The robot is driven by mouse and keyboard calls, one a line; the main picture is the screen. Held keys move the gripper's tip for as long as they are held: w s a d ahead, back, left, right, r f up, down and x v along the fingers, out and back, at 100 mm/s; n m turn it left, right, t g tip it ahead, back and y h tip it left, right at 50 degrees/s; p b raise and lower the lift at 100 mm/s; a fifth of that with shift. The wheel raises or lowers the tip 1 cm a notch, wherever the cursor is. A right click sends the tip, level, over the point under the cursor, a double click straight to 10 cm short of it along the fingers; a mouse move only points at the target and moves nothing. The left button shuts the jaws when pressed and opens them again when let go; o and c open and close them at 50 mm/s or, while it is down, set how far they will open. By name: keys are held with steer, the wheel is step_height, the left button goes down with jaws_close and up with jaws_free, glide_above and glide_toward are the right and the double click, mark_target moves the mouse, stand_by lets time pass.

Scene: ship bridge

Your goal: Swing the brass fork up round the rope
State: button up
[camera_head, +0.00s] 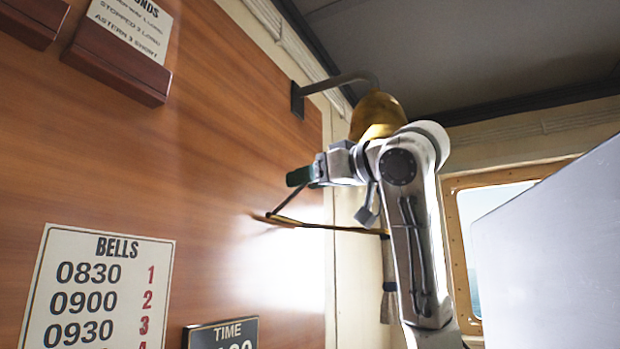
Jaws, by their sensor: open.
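The brass fork (340,228) stands out from the wood panel as a thin bar. Its far end reaches the rope (389,262), which hangs below the brass bell (378,112). I cannot tell whether the fork is around the rope or only beside it. A thin dark rod slants from the fork's panel end up towards my gripper. My gripper (333,197) is open just above the fork, one finger at the left with a green tip, the other lower right. My arm hides part of the bell and the upper rope. Contact between gripper and fork cannot be told.
The bell hangs from a grey bracket (325,88) on the panel. A bells sign (100,290) and a time sign (222,333) are on the panel below left. A window (500,210) and a large pale slab (560,250) are at the right.

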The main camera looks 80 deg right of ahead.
jaws_close()
stand_by(0.4)
